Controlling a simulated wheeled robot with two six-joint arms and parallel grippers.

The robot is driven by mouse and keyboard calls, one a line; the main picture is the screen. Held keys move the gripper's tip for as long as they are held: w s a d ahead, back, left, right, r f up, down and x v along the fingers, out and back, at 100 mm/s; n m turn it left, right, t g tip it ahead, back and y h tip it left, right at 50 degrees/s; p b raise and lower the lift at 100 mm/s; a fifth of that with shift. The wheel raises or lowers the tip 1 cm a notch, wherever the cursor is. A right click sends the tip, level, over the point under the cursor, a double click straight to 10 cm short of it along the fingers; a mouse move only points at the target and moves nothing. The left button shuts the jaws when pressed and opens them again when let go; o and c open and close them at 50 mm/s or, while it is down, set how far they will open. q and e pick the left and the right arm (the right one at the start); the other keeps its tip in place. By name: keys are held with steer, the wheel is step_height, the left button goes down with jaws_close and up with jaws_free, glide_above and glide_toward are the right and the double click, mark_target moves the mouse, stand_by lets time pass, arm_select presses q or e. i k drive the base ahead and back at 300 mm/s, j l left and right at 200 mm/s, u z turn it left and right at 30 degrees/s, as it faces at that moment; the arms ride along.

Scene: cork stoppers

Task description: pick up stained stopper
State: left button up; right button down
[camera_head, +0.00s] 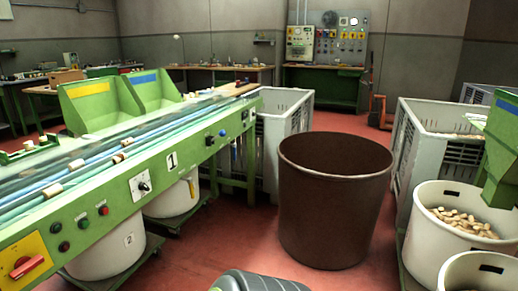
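Several small cork stoppers lie spaced out on the green conveyor (105,190) at the left. One pale stopper (53,188) is near its front end, another (77,164) lies farther back, and a brownish one (119,157) lies beyond that. They are too small for me to tell which is stained. More stoppers (462,222) fill a white bin (427,203) at the right. Neither of my grippers is in view. A grey rounded part of my own body shows at the bottom centre.
A large brown barrel (336,215) stands on the red floor (235,235) right of the conveyor. Grey crates (285,130) stand behind it and at the right (425,140). Two green hoppers (92,104) rise behind the conveyor. White buckets (108,250) sit beneath it.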

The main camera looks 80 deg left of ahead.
mark_target(118, 160)
steer(key=u, duration=3.7)
